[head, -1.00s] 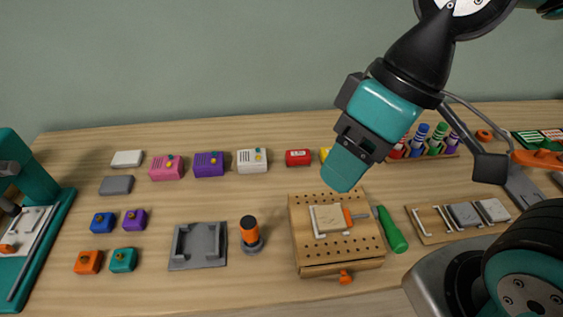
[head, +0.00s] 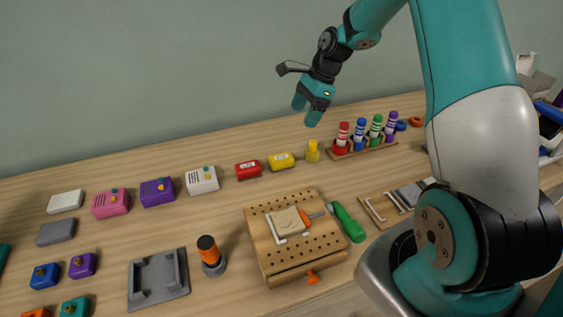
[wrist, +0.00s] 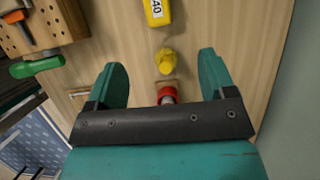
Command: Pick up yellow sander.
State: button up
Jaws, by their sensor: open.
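A yellow block with a white label (head: 281,161), which fits the yellow sander, lies on the wooden table just right of a red labelled block. In the wrist view this yellow block (wrist: 158,12) shows at the top edge, partly cut off, its label reading "40". My gripper (head: 306,110) is open and empty, raised above the table toward the back, near a small yellow knobbed piece (head: 312,151). In the wrist view that piece (wrist: 167,62) appears between the fingertips of my gripper (wrist: 163,65), and the labelled block lies beyond them.
The red block (head: 248,170) is close on the yellow block's left. A rack of coloured cylinders (head: 365,149) stands to the right. A perforated wooden board (head: 263,248) and a green-handled tool (head: 347,222) are in front. Some bare table lies between the blocks and the board.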

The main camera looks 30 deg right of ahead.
send_near(282, 157)
jog(key=x, duration=0.5)
jog(key=shift+w+d+f+p, duration=0.15)
jog(key=shift+d+f+p, duration=0.05)
jog(key=shift+d+p, duration=0.1)
jog(key=shift+a+p+x, duration=0.15)
jog(key=shift+p+x, duration=0.1)
jog(key=shift+x, duration=1.1)
jog(key=shift+a+p+x, duration=0.2)
jog(key=shift+p+x, duration=0.05)
jog(key=shift+x, duration=1.1)
jog(key=shift+r, duration=0.2)
jog(key=c, duration=1)
